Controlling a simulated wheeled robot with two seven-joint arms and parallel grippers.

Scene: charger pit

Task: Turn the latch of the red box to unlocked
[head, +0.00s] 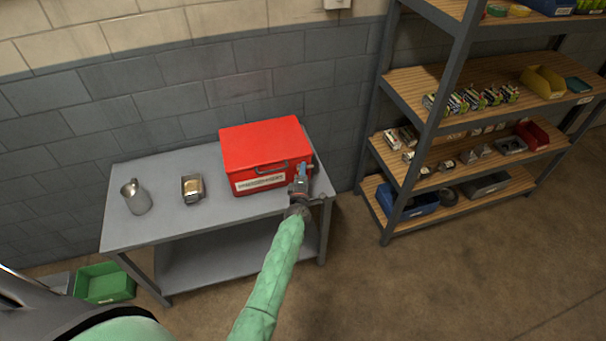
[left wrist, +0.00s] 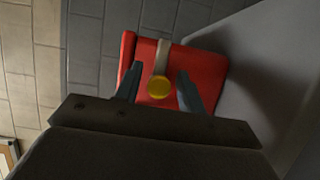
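The red box (head: 262,150) stands at the right end of the grey table, with a dark handle and a white label on its front. My left gripper (head: 303,170) is at the box's right side, near the front corner. In the left wrist view, the red box (left wrist: 195,80) shows a pale grey strip, which looks like the latch (left wrist: 163,55), with a round yellow piece (left wrist: 159,87) at its near end. My left gripper (left wrist: 158,72) is open, one finger on either side of the latch. I cannot tell whether they touch. My right gripper is out of view.
A metal jug (head: 137,197) and a small metal container (head: 193,188) stand on the grey table (head: 165,230), left of the box. A loaded shelf rack (head: 450,135) stands to the right. A green bin (head: 104,283) is on the floor at left.

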